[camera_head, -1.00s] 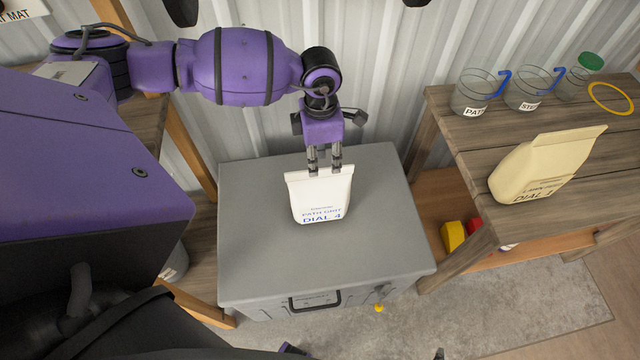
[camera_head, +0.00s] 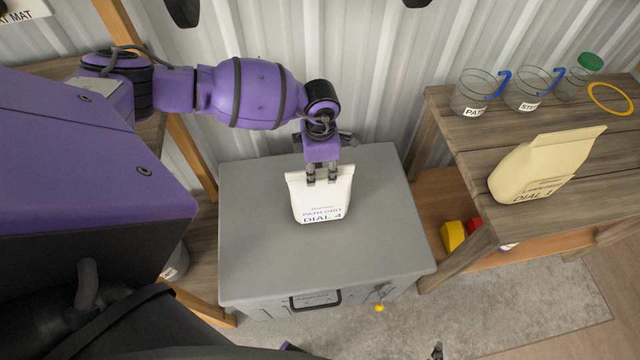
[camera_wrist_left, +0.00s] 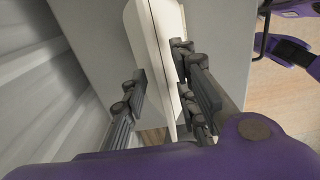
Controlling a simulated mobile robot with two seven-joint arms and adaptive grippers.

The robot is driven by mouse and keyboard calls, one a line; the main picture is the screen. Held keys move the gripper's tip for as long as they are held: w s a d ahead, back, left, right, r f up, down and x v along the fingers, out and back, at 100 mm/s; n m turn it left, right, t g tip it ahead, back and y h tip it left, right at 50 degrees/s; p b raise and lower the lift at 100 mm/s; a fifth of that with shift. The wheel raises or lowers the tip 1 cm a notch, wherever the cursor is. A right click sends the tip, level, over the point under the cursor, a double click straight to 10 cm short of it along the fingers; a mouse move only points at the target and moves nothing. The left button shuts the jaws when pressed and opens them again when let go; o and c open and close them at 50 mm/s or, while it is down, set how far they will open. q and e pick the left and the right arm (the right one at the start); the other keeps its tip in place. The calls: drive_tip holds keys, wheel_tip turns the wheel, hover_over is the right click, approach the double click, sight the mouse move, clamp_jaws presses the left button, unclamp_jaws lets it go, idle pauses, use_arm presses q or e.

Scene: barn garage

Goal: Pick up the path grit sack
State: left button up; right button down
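The path grit sack (camera_head: 321,207) is a small white bag with blue print, including "DIAL 4". It stands upright on the grey lidded box (camera_head: 260,255). My left gripper (camera_head: 322,180) points down at the sack's top edge. In the left wrist view, its two fingers (camera_wrist_left: 168,88) are apart, one on each side of the sack's thin top (camera_wrist_left: 160,45). A gap shows beside the left finger, and contact on the right side is unclear. Only a dark fragment, perhaps of my right gripper (camera_head: 437,351), shows at the bottom edge of the head view.
A tan sack (camera_head: 545,165) marked "DIAL 1" stands on the wooden bench (camera_head: 480,145) at right, with clear cups (camera_head: 472,95) and a yellow ring (camera_head: 610,98). The corrugated wall (camera_head: 370,80) is close behind the box. The box lid is otherwise clear.

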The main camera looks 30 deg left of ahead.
use_arm(q)
clamp_jaws()
drive_tip(key=shift+w+r, duration=0.1)
drive_tip(key=shift+w, duration=0.05)
drive_tip(key=shift+r, duration=0.1)
